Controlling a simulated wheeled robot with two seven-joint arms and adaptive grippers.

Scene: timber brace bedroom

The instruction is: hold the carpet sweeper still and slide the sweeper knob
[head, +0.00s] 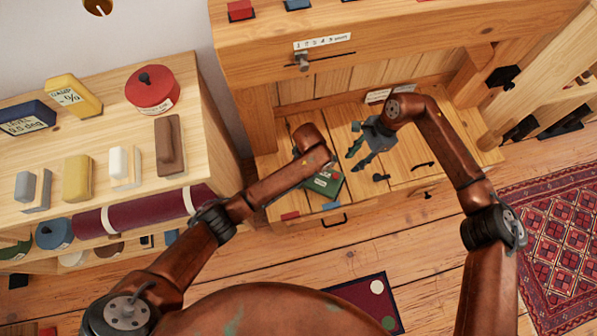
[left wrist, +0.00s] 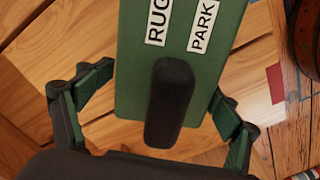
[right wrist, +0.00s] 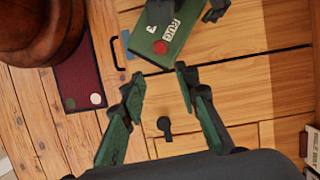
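The carpet sweeper (head: 325,181) is a green box lying on the wooden cabinet's low top, with RUG and PARK labels and a dark upright grip (left wrist: 171,102). A red round piece, perhaps the knob, shows beside the RUG label in the right wrist view (right wrist: 160,47). My left gripper (left wrist: 160,84) is open over the sweeper, its fingers on either side of the green body; contact is unclear. The left arm hides part of the sweeper in the head view. My right gripper (head: 354,161) is open and empty, to the right of the sweeper; it also shows in the right wrist view (right wrist: 158,73).
A small black knob (head: 381,177) stands on the cabinet top near my right gripper. A shelf (head: 215,125) with blocks and tins stands left. A patterned rug (head: 560,220) lies right.

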